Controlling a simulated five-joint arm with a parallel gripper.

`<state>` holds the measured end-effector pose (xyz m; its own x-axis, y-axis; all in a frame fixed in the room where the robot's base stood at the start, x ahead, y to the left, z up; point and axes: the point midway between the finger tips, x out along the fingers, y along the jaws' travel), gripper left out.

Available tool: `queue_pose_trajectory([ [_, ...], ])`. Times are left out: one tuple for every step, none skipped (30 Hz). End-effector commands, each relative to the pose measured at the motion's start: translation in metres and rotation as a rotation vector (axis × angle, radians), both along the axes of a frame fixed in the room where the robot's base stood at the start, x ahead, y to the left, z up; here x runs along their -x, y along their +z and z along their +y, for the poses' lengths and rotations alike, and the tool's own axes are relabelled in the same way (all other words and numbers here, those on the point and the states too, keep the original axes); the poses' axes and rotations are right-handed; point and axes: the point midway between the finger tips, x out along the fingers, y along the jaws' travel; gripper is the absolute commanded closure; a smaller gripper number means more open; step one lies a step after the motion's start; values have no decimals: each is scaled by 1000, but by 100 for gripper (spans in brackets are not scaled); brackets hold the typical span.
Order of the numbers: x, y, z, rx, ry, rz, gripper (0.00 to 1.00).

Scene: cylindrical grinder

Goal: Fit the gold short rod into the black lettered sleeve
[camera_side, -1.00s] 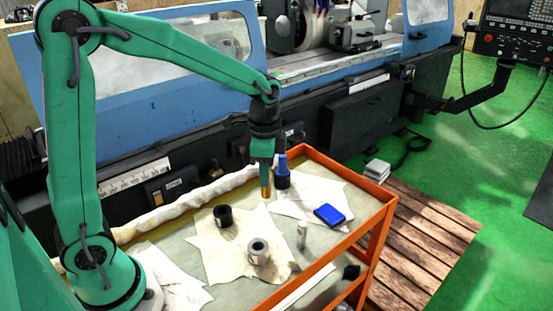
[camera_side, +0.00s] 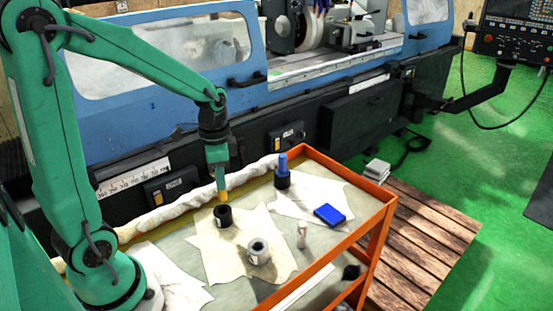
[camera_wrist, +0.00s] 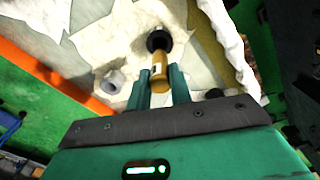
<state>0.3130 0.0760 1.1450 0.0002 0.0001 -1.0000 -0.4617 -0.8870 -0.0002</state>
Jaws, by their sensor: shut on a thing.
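My gripper (camera_side: 219,178) is shut on the gold short rod (camera_side: 223,196) and holds it roughly upright. The black lettered sleeve (camera_side: 224,216) stands open end up on a cream cloth, with a pale label on its side. In the side view the rod's lower end shows just above and behind the sleeve's rim; the exact gap cannot be told. In the wrist view the rod (camera_wrist: 159,74) sits between my fingers (camera_wrist: 161,82). Its far end points at the black sleeve (camera_wrist: 158,39) and partly covers it, hiding the bore.
A grey sleeve (camera_side: 259,252) stands nearby on the cloth (camera_side: 213,262). A small silver cylinder (camera_side: 302,235), a blue box (camera_side: 329,214) and a blue-topped dark piece (camera_side: 283,174) are farther right. The orange rim (camera_side: 345,245) edges the cart; a rolled cloth (camera_side: 180,212) lies behind.

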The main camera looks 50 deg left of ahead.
Motion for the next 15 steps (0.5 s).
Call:
queue_pose_trajectory([
  [2, 0, 2, 0, 11, -1, 100],
  [3, -1, 3, 0, 15, -1, 100],
  [4, -1, 4, 0, 19, -1, 100],
  [5, -1, 4, 0, 20, -1, 100],
  [5, -1, 4, 0, 21, -1, 100],
  [5, -2, 4, 0, 21, 0, 100],
  [5, -2, 4, 0, 21, 0, 100],
  [5, -3, 4, 0, 20, 0, 100],
  [5, -5, 4, 0, 20, 1, 100],
  [5, -8, 4, 0, 20, 1, 100],
  [5, -10, 4, 0, 20, 1, 100],
  [5, -14, 4, 1, 19, 3, 100],
  [5, -18, 4, 1, 19, 3, 100],
  [5, -21, 4, 1, 19, 3, 100],
  [5, -26, 4, 1, 19, 3, 100],
])
